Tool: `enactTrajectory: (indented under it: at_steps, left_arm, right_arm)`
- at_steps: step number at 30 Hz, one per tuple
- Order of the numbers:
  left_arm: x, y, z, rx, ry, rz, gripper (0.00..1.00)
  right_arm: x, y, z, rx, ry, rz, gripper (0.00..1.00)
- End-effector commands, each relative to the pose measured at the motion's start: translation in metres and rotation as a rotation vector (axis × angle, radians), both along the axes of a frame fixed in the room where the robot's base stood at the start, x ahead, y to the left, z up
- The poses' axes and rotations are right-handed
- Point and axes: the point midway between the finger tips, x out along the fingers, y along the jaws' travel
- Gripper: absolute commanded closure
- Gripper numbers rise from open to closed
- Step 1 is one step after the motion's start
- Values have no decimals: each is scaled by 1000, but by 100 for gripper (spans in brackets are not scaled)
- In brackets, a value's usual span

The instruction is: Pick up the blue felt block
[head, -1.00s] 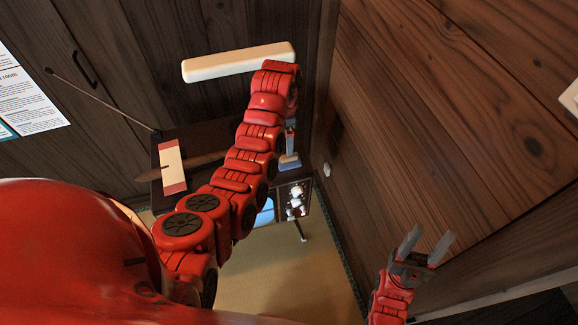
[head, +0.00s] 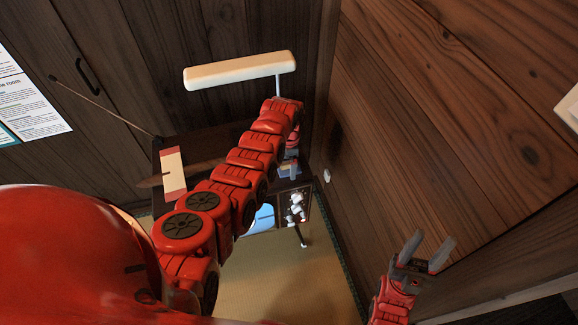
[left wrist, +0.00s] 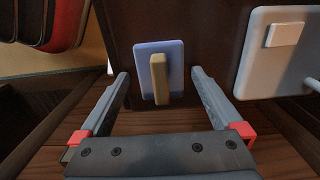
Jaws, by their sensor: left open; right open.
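The blue felt block (left wrist: 145,62) shows in the left wrist view as a flat blue piece with a tan wooden grip on it, against a dark brown surface. My left gripper (left wrist: 159,74) is open, with one finger to each side of the block and a gap on both sides. The fingers do not touch it. In the head view a small part of the block (head: 289,170) shows below the end of my left arm, which hides most of it. My right gripper (head: 426,252) is open and empty at the lower right, near the wooden wall.
A lamp with a long pale head (head: 240,70) stands above the dark table (head: 215,140); its white base (left wrist: 262,68) is right of the block in the left wrist view. A red-and-cream strip (head: 173,172) lies at the table's left. A wooden wall (head: 450,110) rises at the right.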

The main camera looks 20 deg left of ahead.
Motion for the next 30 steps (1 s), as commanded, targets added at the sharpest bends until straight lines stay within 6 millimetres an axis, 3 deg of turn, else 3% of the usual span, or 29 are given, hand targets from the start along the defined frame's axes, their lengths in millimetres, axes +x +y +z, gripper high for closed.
enactTrajectory:
  at_steps: [11,24,30]
  left_arm:
    - [1,0,-4,0,-5,1,2]
    - [1,0,-4,0,-4,1,80]
    - [1,0,-4,0,-4,1,81]
  right_arm:
    - [0,0,0,0,0,0,50]
    - [0,0,0,0,0,0,50]
    - [0,0,0,0,0,0,50]
